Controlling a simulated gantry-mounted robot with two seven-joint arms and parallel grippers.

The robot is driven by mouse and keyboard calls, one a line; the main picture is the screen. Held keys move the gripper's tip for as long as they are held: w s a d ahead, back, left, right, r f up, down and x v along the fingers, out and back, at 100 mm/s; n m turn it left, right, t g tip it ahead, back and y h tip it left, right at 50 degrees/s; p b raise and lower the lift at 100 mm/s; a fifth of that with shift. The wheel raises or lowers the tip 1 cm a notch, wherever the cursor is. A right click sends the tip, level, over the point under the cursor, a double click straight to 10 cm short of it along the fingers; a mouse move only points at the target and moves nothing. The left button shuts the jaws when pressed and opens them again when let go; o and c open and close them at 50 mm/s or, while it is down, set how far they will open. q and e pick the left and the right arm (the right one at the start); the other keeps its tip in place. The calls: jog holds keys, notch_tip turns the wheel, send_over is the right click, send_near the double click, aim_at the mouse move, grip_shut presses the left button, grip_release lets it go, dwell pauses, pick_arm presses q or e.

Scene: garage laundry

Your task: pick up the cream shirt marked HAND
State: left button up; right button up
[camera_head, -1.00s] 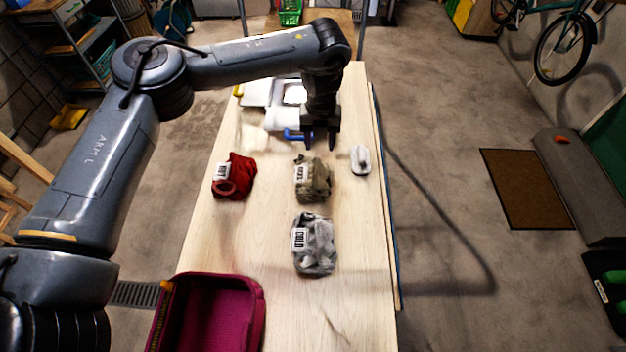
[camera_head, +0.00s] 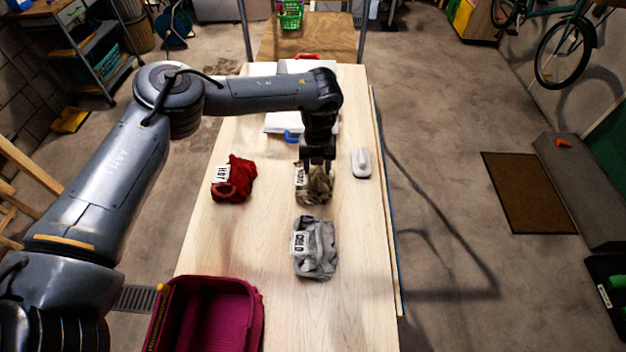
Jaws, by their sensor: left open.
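A crumpled cream-and-olive shirt (camera_head: 316,190) lies on the wooden table, in the middle of a loose group of garments. Its white tag (camera_head: 299,176) is on its left side, and the lettering is too small to read surely. My left gripper (camera_head: 316,165) points down at the shirt's far part, with its fingers open. The fingers cover part of the shirt, and I cannot tell whether they touch it. My right gripper is not in view.
A red garment tagged HOT (camera_head: 236,182) lies left, and a grey one tagged COLD (camera_head: 318,250) lies nearer. A white brush-like object (camera_head: 361,163) is to the right. A magenta bin (camera_head: 257,315) stands at the near left. A white board (camera_head: 280,123) lies behind.

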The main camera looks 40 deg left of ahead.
pick_arm(q)
jog(key=shift+f, duration=0.15)
grip_shut()
dwell(0.6)
